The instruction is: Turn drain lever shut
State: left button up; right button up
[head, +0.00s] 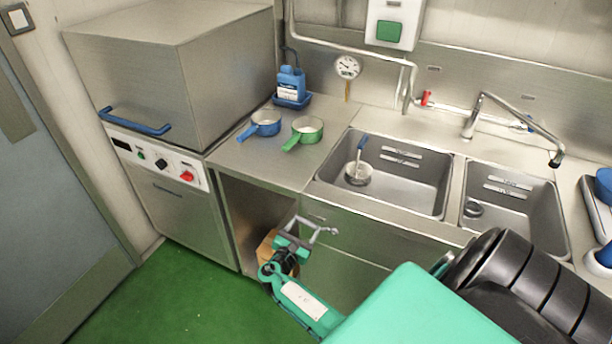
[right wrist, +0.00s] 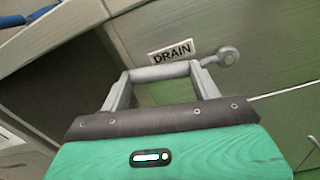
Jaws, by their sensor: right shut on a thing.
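The drain lever (head: 327,230) is a grey metal bar with a round end, on the front of the steel cabinet below the left sink. In the right wrist view the lever's round end (right wrist: 229,56) sticks out to the right, just beside the white DRAIN label (right wrist: 172,52). The lever lies roughly level in that view. My right gripper (head: 306,227), with its teal housing, is at the lever; its grey fingers (right wrist: 160,75) are shut on it. The fingers hide part of the lever. My left gripper is in neither view.
The left sink (head: 425,190) holds a ladle-like tool (head: 359,165). A blue pan (head: 265,122) and a green pan (head: 307,127) stand on the counter to its left. An open bay (head: 250,205) sits left of the cabinet front. The green floor (head: 190,290) is clear.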

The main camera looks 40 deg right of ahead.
jog(key=shift+w+f+n, duration=0.1)
jog(key=shift+f+n, duration=0.8)
jog(key=shift+n, duration=0.2)
jog(key=shift+f, duration=0.1)
jog(key=o, duration=1.4)
jog(key=b+v, duration=0.2)
jog(key=v, duration=1.2)
